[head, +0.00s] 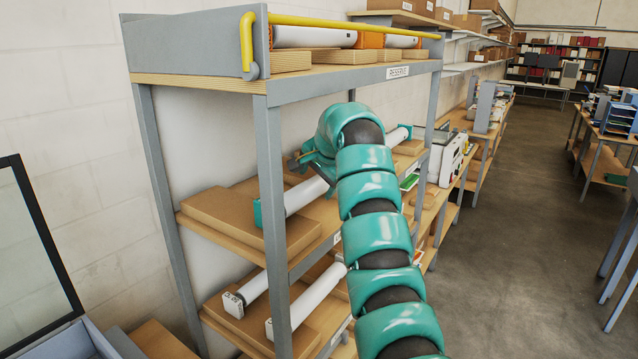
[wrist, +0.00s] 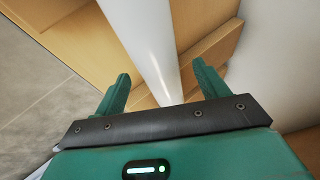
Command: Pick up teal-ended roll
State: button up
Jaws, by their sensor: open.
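The teal-ended roll (head: 306,193) is a white roll lying on the middle shelf of the rack; a teal end cap (head: 257,212) shows at its near left end. In the wrist view a white roll (wrist: 150,45) runs lengthwise between the fingers, and its ends are out of frame. My gripper (wrist: 158,88) is open, with one green finger on each side of the roll and gaps visible beside it. In the head view my arm covers most of my gripper and part of the shelf. Whether the fingers touch the roll cannot be told.
White-ended rolls (head: 308,298) lie on the lower shelf. A rack post (head: 272,190) stands close in front. The top shelf has a yellow bar (head: 340,27) across it. The aisle floor (head: 500,240) is clear.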

aim_at(317, 183)
jog(key=x, duration=0.1)
jog(key=p+x, duration=0.1)
jog(key=x, duration=0.1)
jog(key=shift+w+d+f, duration=0.2)
jog(key=shift+w+f, duration=0.05)
jog(key=shift+w, duration=0.15)
jog(key=shift+s+a+r, duration=0.1)
jog(key=shift+s+a, duration=0.05)
jog(key=c, duration=1.4)
jog(key=shift+c, duration=0.4)
jog(key=shift+r, duration=0.1)
